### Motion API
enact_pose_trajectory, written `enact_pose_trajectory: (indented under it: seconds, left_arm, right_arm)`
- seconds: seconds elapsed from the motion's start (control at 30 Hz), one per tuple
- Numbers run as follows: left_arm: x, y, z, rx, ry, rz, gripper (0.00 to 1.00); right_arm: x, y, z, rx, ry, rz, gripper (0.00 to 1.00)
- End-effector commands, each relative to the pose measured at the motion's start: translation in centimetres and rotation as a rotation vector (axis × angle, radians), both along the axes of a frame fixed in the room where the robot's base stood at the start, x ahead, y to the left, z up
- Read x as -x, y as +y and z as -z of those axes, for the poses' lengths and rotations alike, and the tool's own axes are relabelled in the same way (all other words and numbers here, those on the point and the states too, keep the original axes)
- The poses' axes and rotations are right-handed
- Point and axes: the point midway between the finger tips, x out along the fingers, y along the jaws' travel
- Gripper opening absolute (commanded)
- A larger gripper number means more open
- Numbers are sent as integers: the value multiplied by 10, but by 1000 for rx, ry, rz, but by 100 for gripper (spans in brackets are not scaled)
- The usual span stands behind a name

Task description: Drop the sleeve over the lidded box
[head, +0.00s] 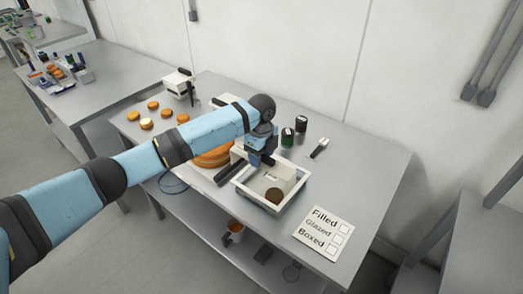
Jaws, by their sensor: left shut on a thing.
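My left arm reaches in from the left, and its gripper (262,159) points down over the near-right part of the table. Its fingers are shut at the top of a pale box-shaped piece (284,174), which appears to be the sleeve. This piece is in or just above a white walled tray (301,206); I cannot tell whether it touches the tray floor. A dark brown disc (274,195) shows at its front. I cannot make out the lidded box separately; the sleeve, gripper or arm may hide it. My right gripper is not in view.
A card reading Filled, Glazed, Boxed (323,234) lies right of the tray. Two dark jars (301,124) stand behind it. Several orange-brown rounds (153,105) and a white device (178,83) are at the left. The table's right end (375,165) is clear.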

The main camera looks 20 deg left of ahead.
Motion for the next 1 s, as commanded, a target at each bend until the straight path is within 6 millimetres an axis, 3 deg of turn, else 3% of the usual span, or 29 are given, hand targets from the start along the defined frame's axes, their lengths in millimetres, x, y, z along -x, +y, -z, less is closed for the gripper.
enact_pose_trajectory:
  seconds: [0.17,0.67,1.0]
  left_arm:
    - [0,0,22,0,0,1,31]
    - [0,0,67,0,0,1,31]
    - [0,0,94,0,1,0,31]
  right_arm:
    - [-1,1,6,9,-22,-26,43]
    - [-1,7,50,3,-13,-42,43]
    - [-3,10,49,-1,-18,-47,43]
